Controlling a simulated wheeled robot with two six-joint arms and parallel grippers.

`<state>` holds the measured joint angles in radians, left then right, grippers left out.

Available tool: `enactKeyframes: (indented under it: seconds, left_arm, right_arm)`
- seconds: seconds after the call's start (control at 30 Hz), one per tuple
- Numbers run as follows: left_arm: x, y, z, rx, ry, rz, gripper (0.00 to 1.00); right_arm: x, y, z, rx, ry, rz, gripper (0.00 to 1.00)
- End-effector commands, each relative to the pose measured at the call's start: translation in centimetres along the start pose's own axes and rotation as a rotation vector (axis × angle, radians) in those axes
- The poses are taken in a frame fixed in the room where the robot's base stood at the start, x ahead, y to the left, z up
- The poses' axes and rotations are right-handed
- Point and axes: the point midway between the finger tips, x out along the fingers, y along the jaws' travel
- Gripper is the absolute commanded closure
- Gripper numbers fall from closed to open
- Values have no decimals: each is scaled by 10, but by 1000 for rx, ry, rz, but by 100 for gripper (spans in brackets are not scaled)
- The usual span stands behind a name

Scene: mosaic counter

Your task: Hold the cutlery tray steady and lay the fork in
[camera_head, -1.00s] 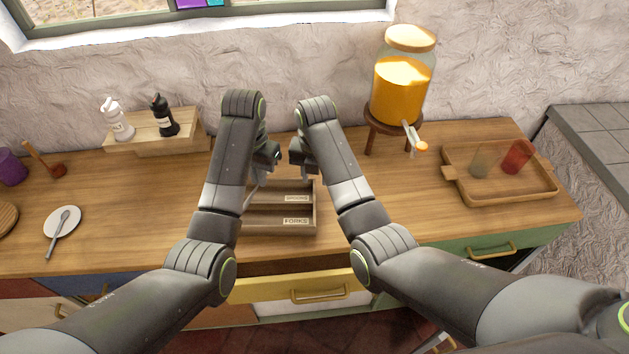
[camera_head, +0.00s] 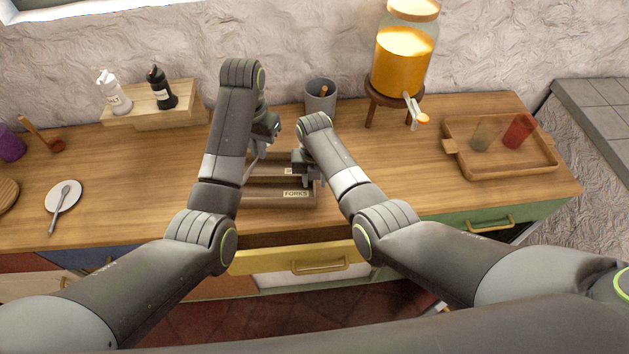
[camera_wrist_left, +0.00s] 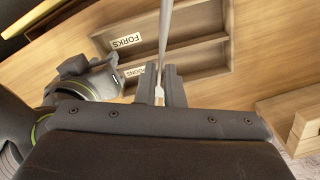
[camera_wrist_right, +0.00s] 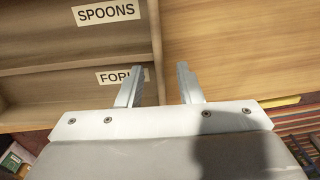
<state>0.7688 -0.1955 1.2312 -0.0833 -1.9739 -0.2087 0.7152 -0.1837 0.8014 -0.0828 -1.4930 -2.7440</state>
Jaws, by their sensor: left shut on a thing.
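The cutlery tray (camera_head: 262,203) is a wooden box on the counter, with compartments labelled SPOONS and FORKS; it also shows in the left wrist view (camera_wrist_left: 192,47) and right wrist view (camera_wrist_right: 35,70). My left gripper (camera_head: 268,140) is at the tray's back left, shut on the fork (camera_wrist_left: 166,28), a thin grey piece held above the tray. Its far end runs out of the left wrist view. My right gripper (camera_wrist_right: 158,82) is open, its fingers on either side of the tray's right wall near the FORKS label. Whether they touch it I cannot tell.
A grey crock (camera_head: 320,97) stands behind the tray. A juice dispenser (camera_head: 400,60) on a stand and a wooden tray with cups (camera_head: 550,170) are to the right. A saucer with a spoon (camera_head: 63,197) lies left. Counter between saucer and cutlery tray is clear.

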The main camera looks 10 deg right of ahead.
Motion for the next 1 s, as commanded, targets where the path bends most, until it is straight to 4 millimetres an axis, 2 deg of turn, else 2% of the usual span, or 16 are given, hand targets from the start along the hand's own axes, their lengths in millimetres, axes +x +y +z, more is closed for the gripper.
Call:
enactKeyframes:
  seconds: [0.2, 0.53, 0.8, 1.0]
  left_arm:
    - [0, 0, 0, 0, 0, 0, 100]
    - [0, 0, 0, 0, 0, 0, 100]
    - [0, 0, 0, 0, 0, 0, 100]
    - [0, 0, 0, 0, 0, 0, 100]
  right_arm:
    - [13, 0, 0, 1, 0, 0, 67]
    - [15, 0, 0, 1, -1, 0, 67]
    - [14, 0, 0, 1, 0, 0, 100]
    - [14, 0, 0, 1, 0, 0, 100]
